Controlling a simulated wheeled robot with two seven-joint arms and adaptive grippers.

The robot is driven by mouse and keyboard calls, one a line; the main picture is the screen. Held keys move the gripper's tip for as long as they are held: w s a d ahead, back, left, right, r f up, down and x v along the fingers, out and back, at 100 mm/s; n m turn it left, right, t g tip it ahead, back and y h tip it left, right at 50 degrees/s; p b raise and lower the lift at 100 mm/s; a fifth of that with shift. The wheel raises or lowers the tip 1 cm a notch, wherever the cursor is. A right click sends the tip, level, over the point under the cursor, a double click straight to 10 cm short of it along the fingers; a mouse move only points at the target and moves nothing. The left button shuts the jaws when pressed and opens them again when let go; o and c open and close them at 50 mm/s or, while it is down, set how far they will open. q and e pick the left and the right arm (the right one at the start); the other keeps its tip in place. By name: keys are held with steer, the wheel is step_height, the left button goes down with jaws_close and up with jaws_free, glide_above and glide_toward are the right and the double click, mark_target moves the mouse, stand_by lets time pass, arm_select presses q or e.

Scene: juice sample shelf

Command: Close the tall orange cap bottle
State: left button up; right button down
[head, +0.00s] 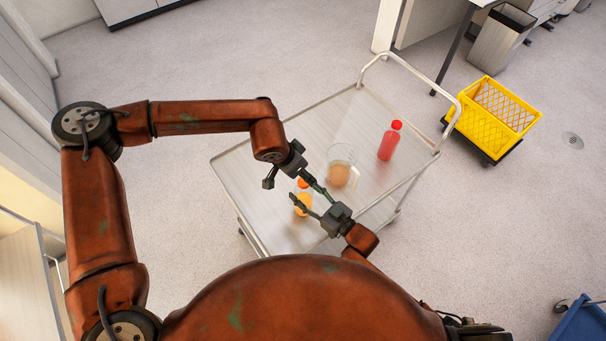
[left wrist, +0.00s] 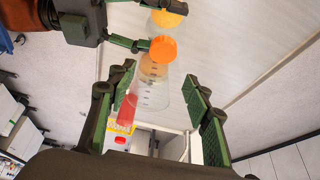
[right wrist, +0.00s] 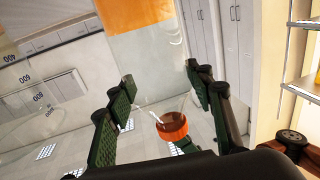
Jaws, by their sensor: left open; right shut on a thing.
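The orange-capped bottle (head: 303,206) with orange juice stands at the cart's near side. Its cap (left wrist: 163,48) faces my left wrist camera. In the right wrist view the cap (right wrist: 172,126) shows at the bottle's neck; I cannot tell how firmly it sits. My right gripper (head: 306,194) is shut on the bottle, with a finger on either side of it, as the right wrist view (right wrist: 158,90) also shows. My left gripper (head: 288,180) is open just above the bottle; in its wrist view the cap lies beyond the open fingertips (left wrist: 163,82). The fingers hide part of the bottle in the head view.
A clear beaker (head: 341,155) with some orange-brown content stands close behind the bottle. A red bottle (head: 387,147) stands farther right. The metal cart (head: 243,190) has a raised handle rail at its far end.

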arm_select(q)
steer(key=shift+c, duration=0.2)
